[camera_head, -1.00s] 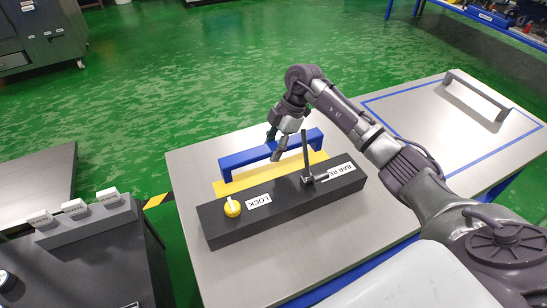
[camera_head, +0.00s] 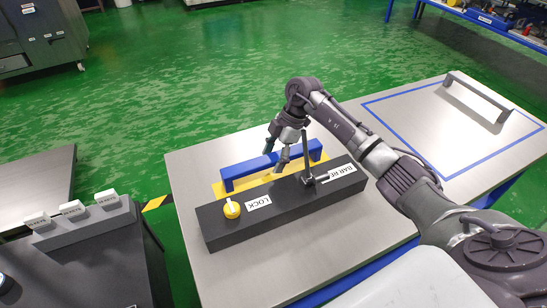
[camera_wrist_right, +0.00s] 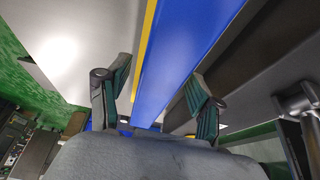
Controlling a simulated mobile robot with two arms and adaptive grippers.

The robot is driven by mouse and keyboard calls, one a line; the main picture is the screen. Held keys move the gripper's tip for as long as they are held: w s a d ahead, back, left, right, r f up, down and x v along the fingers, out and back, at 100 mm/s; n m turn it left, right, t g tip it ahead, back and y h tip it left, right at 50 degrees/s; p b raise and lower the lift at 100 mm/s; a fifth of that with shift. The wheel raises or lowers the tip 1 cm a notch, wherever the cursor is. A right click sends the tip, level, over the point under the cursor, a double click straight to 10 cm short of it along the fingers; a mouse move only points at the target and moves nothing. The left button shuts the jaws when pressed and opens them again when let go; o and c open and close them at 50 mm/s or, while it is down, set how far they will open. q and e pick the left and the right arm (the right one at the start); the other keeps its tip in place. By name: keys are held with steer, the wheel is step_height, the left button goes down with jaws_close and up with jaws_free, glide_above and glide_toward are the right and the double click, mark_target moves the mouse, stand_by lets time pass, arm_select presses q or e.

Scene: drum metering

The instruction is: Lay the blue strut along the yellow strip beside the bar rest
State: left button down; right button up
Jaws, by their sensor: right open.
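The blue strut (camera_head: 245,170) is a long bar with a short leg at each end. In the head view it stands over the yellow strip (camera_head: 268,179), parallel to the bar rest. My left gripper is out of view.
The grey table (camera_head: 285,262) is bare in front of the black block. A blue-outlined area with a grey handle-shaped bar (camera_head: 478,98) lies at the right. A dark console with several white labelled switches (camera_head: 72,208) stands at the left.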

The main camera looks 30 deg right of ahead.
steer(key=p+v, duration=0.2)
steer(key=v, duration=0.7)
steer(key=shift+d+r, duration=0.15)
steer(key=shift+r, duration=0.25)
steer(key=shift+d+r, duration=0.2)
steer(key=shift+r, duration=0.25)
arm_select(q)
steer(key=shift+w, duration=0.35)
arm_select(e)
steer(key=shift+d+r, duration=0.15)
steer(key=shift+r, duration=0.3)
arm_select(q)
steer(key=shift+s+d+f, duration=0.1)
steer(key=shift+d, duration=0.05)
arm_select(e)
steer(key=shift+s+d, duration=0.1)
